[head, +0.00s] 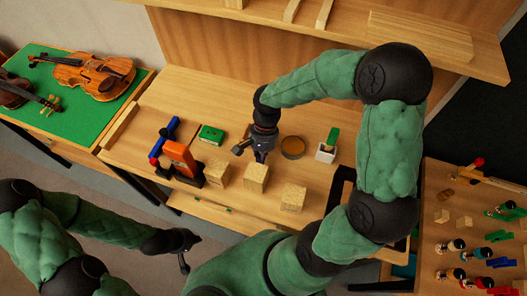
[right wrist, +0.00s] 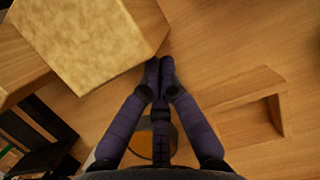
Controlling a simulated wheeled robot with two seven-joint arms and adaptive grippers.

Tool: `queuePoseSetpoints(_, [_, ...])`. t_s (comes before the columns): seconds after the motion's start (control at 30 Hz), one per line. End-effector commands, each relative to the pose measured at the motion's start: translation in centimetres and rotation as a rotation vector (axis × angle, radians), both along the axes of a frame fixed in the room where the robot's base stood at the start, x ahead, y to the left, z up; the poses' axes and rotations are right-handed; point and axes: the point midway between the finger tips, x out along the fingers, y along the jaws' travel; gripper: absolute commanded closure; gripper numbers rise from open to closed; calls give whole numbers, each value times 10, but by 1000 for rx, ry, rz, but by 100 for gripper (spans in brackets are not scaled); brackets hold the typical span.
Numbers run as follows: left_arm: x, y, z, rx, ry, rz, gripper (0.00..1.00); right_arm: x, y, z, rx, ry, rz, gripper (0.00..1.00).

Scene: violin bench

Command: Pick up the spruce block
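Three pale wooden blocks stand in a row on the bench: a left one (head: 217,173), a middle one (head: 256,178) and a right one (head: 293,197). I cannot tell by look which is spruce. My right gripper (head: 262,154) is above the bench, just behind the middle block. In the right wrist view its fingers (right wrist: 160,66) meet with nothing between them, beside a large pale block (right wrist: 88,35) at upper left. Part of another block (right wrist: 14,62) shows at the left edge. My left gripper (head: 190,253) is off the bench's front, its fingers spread and empty.
A round dark-topped tin (head: 293,147) and a white holder (head: 326,153) stand to the right. A side table with violins is at far left.

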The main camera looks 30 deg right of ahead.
Motion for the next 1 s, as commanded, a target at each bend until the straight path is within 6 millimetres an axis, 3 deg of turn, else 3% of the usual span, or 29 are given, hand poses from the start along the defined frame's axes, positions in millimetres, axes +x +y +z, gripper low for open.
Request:
queuePoseSetpoints(0.5, [0,0,1,0,0,0,100,-6,7,1,0,0,0,100])
queuePoseSetpoints(0.83, [0,0,24,0,0,0,100,-52,60,3,0,1,5,100])
queuePoseSetpoints(1.0, [0,0,26,0,0,0,100,-62,72,1,0,1,1,100])
